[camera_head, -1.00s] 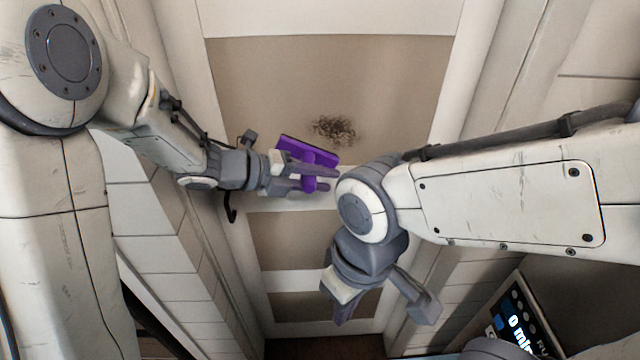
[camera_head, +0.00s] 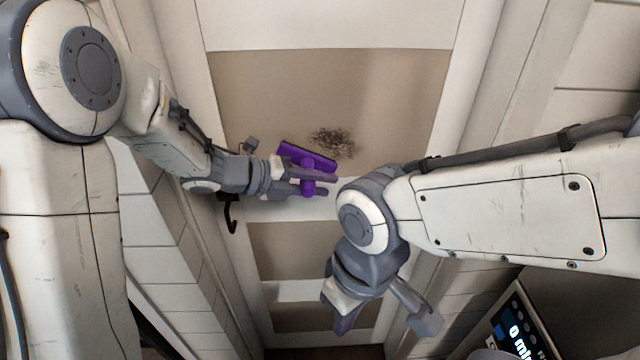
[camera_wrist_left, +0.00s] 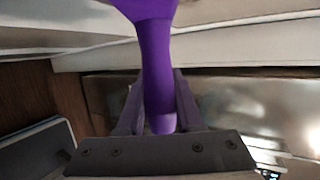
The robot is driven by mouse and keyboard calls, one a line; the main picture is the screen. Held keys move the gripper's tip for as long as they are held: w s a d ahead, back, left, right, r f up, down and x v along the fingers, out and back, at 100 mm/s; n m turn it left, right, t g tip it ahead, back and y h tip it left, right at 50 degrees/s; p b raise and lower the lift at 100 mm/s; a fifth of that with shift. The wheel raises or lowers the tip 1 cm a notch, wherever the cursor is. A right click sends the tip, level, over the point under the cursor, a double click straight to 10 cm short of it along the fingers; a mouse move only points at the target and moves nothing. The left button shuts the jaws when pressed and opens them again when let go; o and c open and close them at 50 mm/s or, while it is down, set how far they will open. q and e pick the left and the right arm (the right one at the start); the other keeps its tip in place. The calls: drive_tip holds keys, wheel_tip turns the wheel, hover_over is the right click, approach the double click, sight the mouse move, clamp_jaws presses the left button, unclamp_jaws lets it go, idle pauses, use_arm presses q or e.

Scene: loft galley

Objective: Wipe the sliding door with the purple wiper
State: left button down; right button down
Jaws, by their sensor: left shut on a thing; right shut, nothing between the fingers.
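The purple wiper (camera_head: 306,158) is held in my left gripper (camera_head: 318,184), which is shut on its handle. In the left wrist view the wiper's handle (camera_wrist_left: 156,70) runs up between the two fingers, and its head is cut off at the top. The sliding door (camera_head: 400,90) has beige panels in a pale frame. A dark speckled smudge (camera_head: 333,142) is on its large upper panel, just above and right of the wiper head. Whether the wiper touches the door is unclear. My right gripper (camera_head: 385,322) is shut and empty, hanging lower, below its wrist.
A black hooked handle (camera_head: 231,213) is at the door's left edge. Pale tiled walls (camera_head: 165,240) rise close on both sides. A dark display panel (camera_head: 520,325) is at the lower right. My right forearm crosses in front of the door's right side.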

use_arm(q)
drive_tip(key=shift+w, duration=0.9)
drive_tip(key=shift+d, duration=0.1)
